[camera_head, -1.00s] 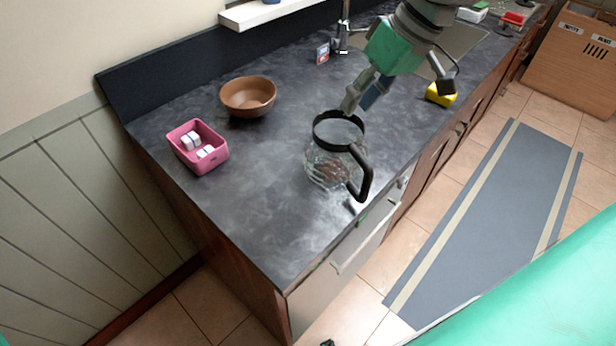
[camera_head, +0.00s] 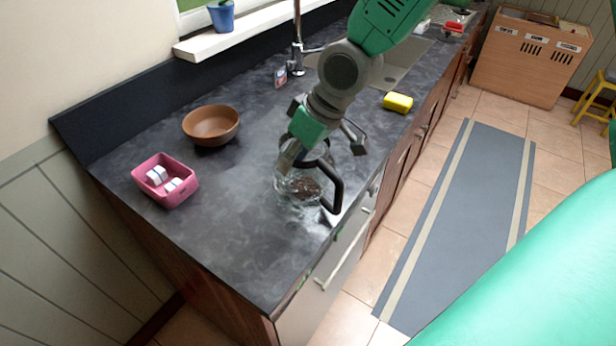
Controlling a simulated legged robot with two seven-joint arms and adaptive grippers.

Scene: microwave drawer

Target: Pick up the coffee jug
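The coffee jug (camera_head: 298,187) is clear glass with a black rim and a black handle, and something brown shows inside it. It stands upright on the dark countertop (camera_head: 240,222), near its front edge, with the handle toward the right. My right gripper (camera_head: 318,152) comes down from the top over the jug's rim and hides part of it. Its fingers are spread, one overlapping the rim's left side and the other out to the right behind the handle. I cannot tell whether a finger touches the jug. My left gripper is not in view.
A brown bowl (camera_head: 211,126) and a pink basket (camera_head: 164,181) with white items stand left of the jug. A faucet (camera_head: 297,45) rises behind. The counter left and front of the jug is clear.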

